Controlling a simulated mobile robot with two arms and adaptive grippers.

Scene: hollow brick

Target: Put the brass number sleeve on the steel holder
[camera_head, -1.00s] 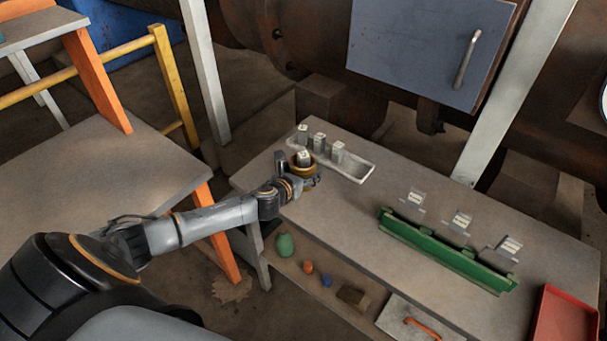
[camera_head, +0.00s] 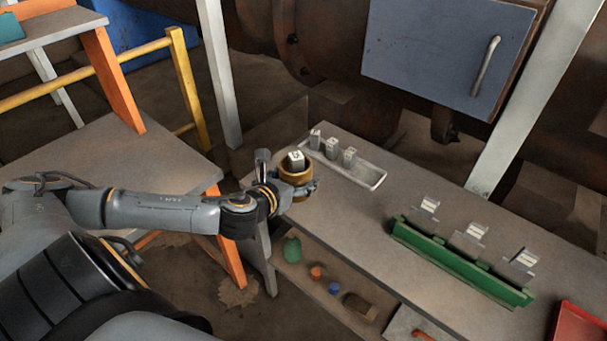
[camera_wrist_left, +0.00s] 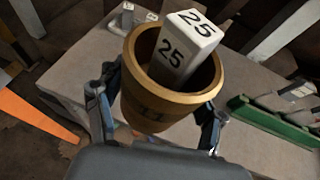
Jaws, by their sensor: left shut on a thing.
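My left gripper (camera_head: 297,186) is shut on the brass sleeve (camera_head: 285,171) and holds it upright or slightly tilted, in front of the tray's left end. In the left wrist view, the fingers (camera_wrist_left: 158,118) grip the sleeve (camera_wrist_left: 150,112) from both sides. A dark mark on its front is hard to read. A pale steel block marked 25 (camera_wrist_left: 178,56) stands inside the sleeve and sticks out above its rim; the sleeve's bottom is hidden. Three grey steel pieces with pale labels, such as the middle one (camera_head: 472,235), stand along a green rail (camera_head: 460,262). My right gripper is not in view.
A pale tray (camera_head: 372,177) holds three small steel blocks (camera_head: 332,148) at the bench's back left. Bare bench top (camera_head: 390,195) lies between tray and rail. A red bin (camera_head: 580,325) is at the right. Small coloured items lie on the shelf below.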

